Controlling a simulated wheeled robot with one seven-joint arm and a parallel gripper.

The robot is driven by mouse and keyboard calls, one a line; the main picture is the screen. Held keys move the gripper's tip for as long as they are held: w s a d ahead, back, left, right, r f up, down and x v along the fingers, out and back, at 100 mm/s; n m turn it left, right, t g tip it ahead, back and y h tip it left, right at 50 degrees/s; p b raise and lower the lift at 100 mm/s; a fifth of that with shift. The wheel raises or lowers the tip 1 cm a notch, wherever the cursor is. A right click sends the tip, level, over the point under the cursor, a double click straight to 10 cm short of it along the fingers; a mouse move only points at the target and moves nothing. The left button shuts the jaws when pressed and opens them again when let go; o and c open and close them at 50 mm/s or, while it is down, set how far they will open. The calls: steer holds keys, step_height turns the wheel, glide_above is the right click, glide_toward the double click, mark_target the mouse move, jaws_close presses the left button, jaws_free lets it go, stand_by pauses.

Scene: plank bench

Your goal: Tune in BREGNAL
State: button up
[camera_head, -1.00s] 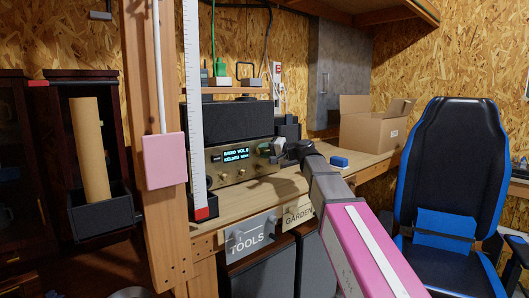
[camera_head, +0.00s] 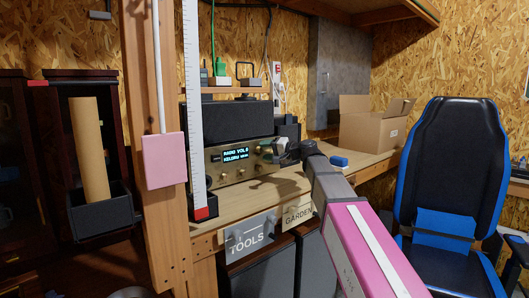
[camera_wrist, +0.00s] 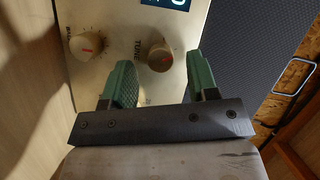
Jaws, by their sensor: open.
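The radio (camera_head: 213,176) is a brass-coloured panel on the bench with a lit display (camera_head: 236,154). The display shows "RADIO VOL 0" with a line below that seems to read "KELDRU". In the wrist view the panel (camera_wrist: 112,75) carries a round knob (camera_wrist: 160,56) beside the word "TUNE". In the head view my gripper (camera_head: 272,150) covers the panel's right part.
A dark speaker box (camera_head: 240,120) stands above the radio. A wooden post (camera_head: 150,90) and a white ruler (camera_head: 194,110) stand at the left.

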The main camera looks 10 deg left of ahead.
steer(key=f+v, duration=0.1)
steer(key=v, duration=0.8)
steer(key=shift+d+r, duration=0.3)
steer(key=shift+r, duration=0.25)
steer(key=shift+s, duration=0.15)
